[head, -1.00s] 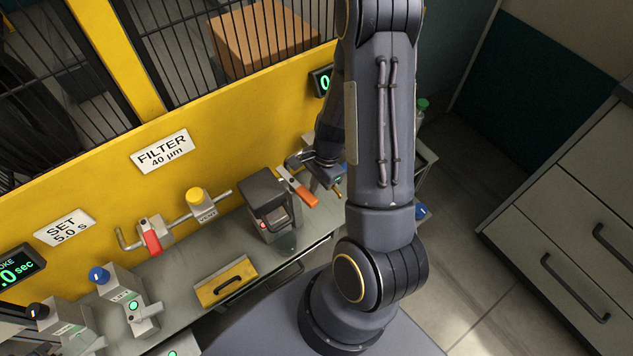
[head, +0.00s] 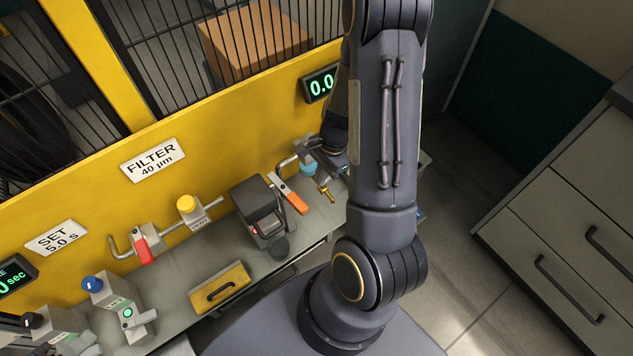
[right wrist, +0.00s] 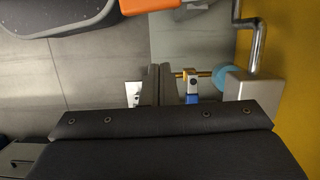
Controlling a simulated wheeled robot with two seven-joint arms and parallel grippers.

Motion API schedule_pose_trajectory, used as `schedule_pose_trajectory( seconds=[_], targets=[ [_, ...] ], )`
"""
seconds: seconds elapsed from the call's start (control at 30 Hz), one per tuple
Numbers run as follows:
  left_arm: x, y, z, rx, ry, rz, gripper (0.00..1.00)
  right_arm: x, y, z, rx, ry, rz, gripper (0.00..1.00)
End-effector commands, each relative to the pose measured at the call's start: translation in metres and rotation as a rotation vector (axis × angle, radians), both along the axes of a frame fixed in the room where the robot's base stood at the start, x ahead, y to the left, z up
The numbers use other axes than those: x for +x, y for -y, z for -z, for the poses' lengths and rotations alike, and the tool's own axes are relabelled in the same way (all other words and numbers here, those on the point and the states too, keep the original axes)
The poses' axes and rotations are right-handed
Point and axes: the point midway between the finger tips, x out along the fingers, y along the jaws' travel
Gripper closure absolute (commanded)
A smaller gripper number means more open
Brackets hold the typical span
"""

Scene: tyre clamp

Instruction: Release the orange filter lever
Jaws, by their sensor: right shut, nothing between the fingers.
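The orange filter lever (head: 295,202) sits on the bench on the right side of the dark filter housing (head: 259,212). Its handle slants toward the lower right in the head view. Its orange edge also shows at the top of the right wrist view (right wrist: 150,4). My right gripper (head: 334,168) is right of the lever and apart from it, partly hidden by my own arm. In the right wrist view its fingers (right wrist: 158,84) are shut with nothing between them. My left gripper is not in view.
A pipe with a light-blue ring (head: 308,168) and a brass fitting (head: 326,192) stands close to my right gripper. A red-handled valve (head: 143,250), a yellow knob (head: 186,203) and a yellow drawer-like block (head: 222,287) are further left. The yellow wall (head: 70,190) bounds the back.

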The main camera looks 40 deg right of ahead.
Motion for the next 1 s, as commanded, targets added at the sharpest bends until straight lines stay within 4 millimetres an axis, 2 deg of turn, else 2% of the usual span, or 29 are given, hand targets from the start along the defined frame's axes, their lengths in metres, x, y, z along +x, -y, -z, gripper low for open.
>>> schedule_pose_trajectory(
  seconds=[0.03, 0.1, 0.33, 0.5, 1.0],
  targets=[
    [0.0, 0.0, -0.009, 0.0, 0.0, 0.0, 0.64, 0.002, 0.003, -0.018, -0.001, 0.006, 0.0, 1.0],
    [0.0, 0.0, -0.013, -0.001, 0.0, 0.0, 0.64, 0.001, 0.007, -0.032, -0.001, 0.006, -0.002, 1.0],
    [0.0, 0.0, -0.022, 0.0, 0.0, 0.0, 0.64, 0.001, 0.014, -0.062, 0.001, 0.002, 0.0, 1.0],
    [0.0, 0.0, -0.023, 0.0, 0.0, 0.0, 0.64, 0.0, 0.016, -0.067, 0.001, 0.0, -0.001, 1.0],
    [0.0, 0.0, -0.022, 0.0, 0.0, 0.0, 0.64, 0.0, 0.016, -0.067, 0.001, 0.0, -0.001, 1.0]
  ],
)
